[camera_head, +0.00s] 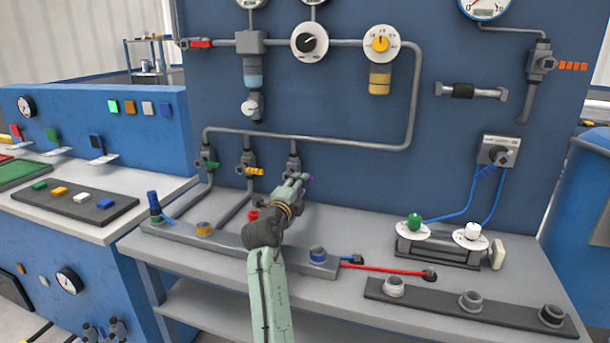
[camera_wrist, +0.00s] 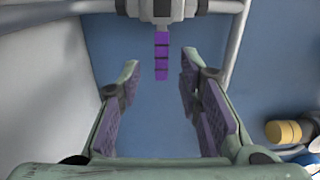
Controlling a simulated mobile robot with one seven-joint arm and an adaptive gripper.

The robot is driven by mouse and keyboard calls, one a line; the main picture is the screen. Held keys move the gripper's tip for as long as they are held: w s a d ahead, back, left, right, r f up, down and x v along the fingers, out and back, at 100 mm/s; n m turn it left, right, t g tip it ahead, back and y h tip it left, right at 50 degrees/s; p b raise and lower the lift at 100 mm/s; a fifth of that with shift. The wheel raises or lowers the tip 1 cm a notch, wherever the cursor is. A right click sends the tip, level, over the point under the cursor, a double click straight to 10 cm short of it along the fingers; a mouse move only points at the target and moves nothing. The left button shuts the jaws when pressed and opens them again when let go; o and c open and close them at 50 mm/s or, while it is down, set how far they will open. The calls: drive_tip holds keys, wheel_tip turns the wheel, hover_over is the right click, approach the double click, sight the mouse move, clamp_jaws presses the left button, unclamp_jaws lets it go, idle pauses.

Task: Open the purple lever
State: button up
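The purple lever (camera_wrist: 161,57) hangs from the valve at the top middle of the wrist view. In the head view only a small purple bit of the lever (camera_head: 309,180) shows; my gripper hides most of it. My gripper (camera_wrist: 158,82) is open, with one finger on each side and a clear gap between them. The lever's lower end lies between the fingertips in the picture, with no visible contact. In the head view my gripper (camera_head: 292,187) is just below the valve (camera_head: 294,160) at the right end of the row.
A green-lever valve (camera_head: 207,164) and a yellow-lever valve (camera_head: 250,170) stand to the left. A grey pipe (camera_head: 350,144) runs above. A long base block (camera_head: 180,236) with fittings lies on the bench below.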

drive_tip(key=shift+p+x, duration=0.65)
drive_tip(key=shift+x, duration=2)
drive_tip(key=shift+r, duration=0.1)
drive_tip(key=shift+c, duration=0.3)
clamp_jaws()
